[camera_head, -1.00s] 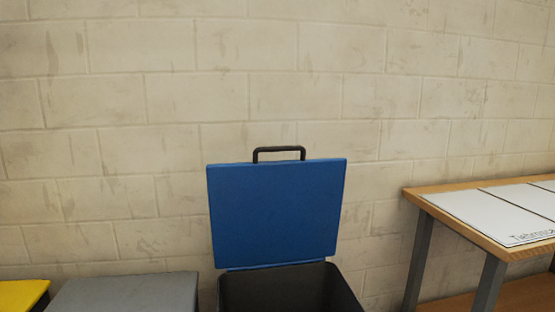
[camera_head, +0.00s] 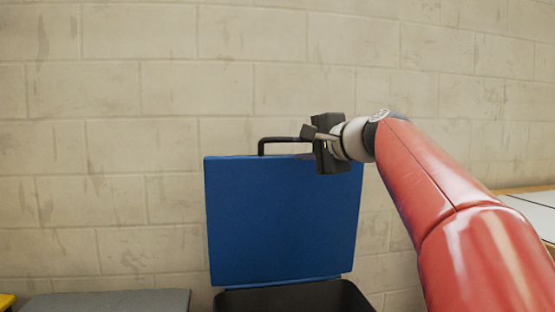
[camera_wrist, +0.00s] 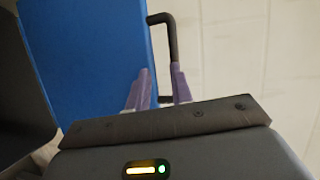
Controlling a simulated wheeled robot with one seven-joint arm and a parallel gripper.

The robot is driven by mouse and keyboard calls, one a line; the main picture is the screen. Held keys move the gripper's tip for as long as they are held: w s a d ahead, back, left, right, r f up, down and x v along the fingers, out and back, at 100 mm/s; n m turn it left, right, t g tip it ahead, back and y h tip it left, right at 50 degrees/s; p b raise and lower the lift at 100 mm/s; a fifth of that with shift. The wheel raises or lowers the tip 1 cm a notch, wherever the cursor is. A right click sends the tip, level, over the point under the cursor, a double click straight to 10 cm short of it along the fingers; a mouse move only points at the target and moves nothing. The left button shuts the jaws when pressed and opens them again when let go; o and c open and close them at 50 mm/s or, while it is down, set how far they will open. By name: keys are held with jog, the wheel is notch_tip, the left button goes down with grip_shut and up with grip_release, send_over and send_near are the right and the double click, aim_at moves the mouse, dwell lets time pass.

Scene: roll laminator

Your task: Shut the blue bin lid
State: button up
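The blue bin lid (camera_head: 280,220) stands open and nearly upright at the back of the dark bin (camera_head: 300,298). A black handle (camera_head: 285,140) sits on its top edge, its right end hidden by my gripper (camera_head: 308,143). In the wrist view the lid (camera_wrist: 90,50) is at left and the handle (camera_wrist: 170,40) curves down to my gripper (camera_wrist: 160,90). Its two fingers are apart, at the handle's near end. Part of the handle shows in the gap between them; I cannot tell whether they touch it.
A pale block wall (camera_head: 130,100) is close behind the lid. A grey lid (camera_head: 110,302) and a yellow one (camera_head: 6,300) are at lower left. A table with a white top (camera_head: 535,207) is at right, partly behind my arm.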

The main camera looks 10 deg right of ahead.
aim_at(291, 140)
jog(key=shift+m+t+y, duration=0.3)
jog(key=x, duration=0.3)
jog(key=r+x, duration=0.1)
jog(key=x, duration=0.2)
jog(key=d+p+x, duration=0.1)
jog(key=x, duration=0.2)
jog(key=shift+w+r, duration=0.2)
jog(key=shift+r, duration=0.05)
grip_shut()
